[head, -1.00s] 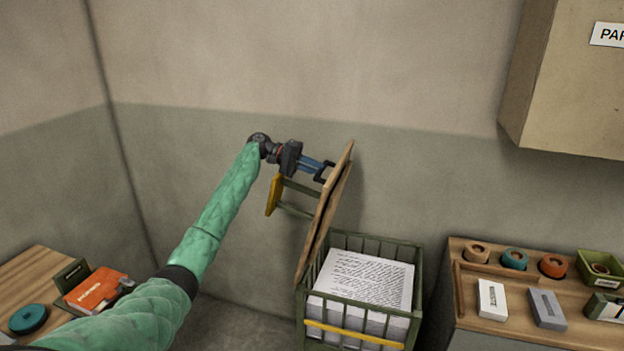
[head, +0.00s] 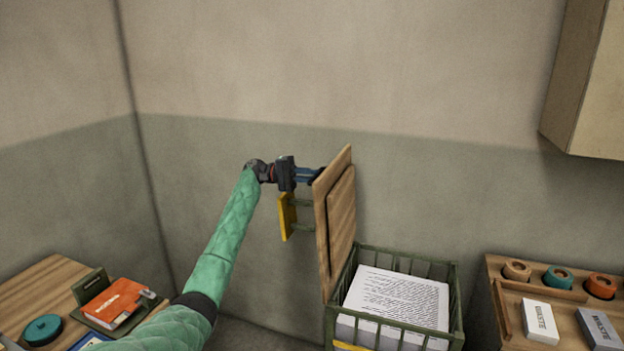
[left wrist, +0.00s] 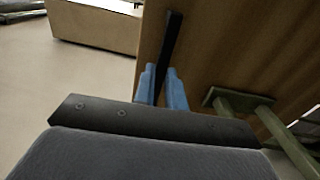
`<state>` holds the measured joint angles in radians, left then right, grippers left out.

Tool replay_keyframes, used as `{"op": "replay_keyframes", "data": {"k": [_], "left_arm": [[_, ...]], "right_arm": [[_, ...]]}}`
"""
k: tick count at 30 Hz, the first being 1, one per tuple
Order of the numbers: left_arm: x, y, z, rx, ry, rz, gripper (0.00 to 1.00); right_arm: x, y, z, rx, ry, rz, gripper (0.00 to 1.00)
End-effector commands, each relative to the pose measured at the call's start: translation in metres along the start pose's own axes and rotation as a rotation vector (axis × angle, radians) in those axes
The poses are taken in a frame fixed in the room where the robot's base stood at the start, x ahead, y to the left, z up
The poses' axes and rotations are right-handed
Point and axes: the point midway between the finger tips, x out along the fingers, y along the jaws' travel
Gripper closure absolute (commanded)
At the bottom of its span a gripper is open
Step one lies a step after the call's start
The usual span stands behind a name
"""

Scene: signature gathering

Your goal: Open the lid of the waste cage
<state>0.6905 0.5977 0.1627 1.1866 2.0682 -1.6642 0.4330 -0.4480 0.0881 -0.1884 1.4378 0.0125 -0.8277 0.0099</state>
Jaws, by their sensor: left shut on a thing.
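The waste cage (head: 457,300) is a green barred bin filled with printed paper (head: 398,297). Its wooden lid (head: 341,225) stands raised, close to upright, at the cage's left side. My left gripper (head: 312,175) is at the upper part of the lid, on its left face. In the left wrist view its blue fingers (left wrist: 163,88) are shut on a dark bar handle (left wrist: 172,45) on the wooden lid (left wrist: 225,50). The fingertips are partly hidden behind the lid's edge in the head view. My right gripper is not in view.
A yellow bar on green rods (head: 287,217) juts left from the lid, below my gripper. A wooden-topped counter with tape rolls and boxes (head: 540,322) stands right. A desk with an orange book (head: 112,303) is at lower left. A cabinet (head: 590,80) hangs upper right.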

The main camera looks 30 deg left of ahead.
Motion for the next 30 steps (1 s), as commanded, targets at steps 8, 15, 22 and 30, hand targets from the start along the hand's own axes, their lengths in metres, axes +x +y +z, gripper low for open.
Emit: {"op": "replay_keyframes", "data": {"k": [8,15,22,30], "left_arm": [[-0.001,0.0,0.0,0.001,0.001,0.005,1.0],[-0.001,0.0,0.0,0.001,0.001,0.005,0.76],[-0.001,0.0,0.0,0.0,0.0,0.005,0.65],[-0.012,-0.003,-0.001,0.0,0.002,0.005,0.65]], "right_arm": [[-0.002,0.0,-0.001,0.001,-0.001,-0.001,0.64],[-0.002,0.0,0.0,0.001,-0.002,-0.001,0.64],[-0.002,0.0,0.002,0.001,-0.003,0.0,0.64],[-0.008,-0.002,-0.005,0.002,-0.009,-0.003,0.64]]}}
